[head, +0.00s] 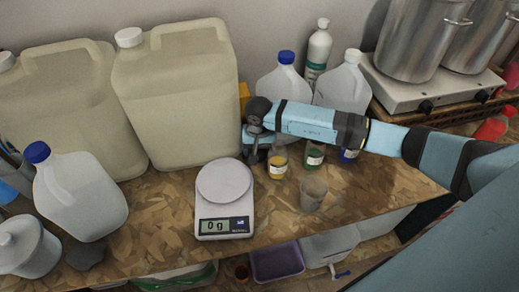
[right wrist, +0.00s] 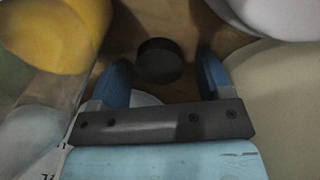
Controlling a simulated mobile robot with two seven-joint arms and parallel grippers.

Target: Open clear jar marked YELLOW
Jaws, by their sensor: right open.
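The clear jar with yellow contents (head: 277,168) stands on the wooden bench, right of the scale; its label is too small to read. My right gripper (head: 254,152) is just left of this jar, close to it, in front of the large drum. In the right wrist view its two blue fingers (right wrist: 163,82) are apart, with a dark round disc (right wrist: 160,60) beyond and between them. I cannot tell whether the disc is a lid. A blurred yellow round shape (right wrist: 55,30) fills the upper left there. My left gripper does not show clearly in either view.
Jars with green (head: 314,160) and blue (head: 347,156) contents stand under my right forearm. An empty clear cup (head: 313,192) is in front. The scale (head: 225,195) reads 0 g. A large drum (head: 178,95) and jugs (head: 285,80) stand behind. Bare bench lies before the cup.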

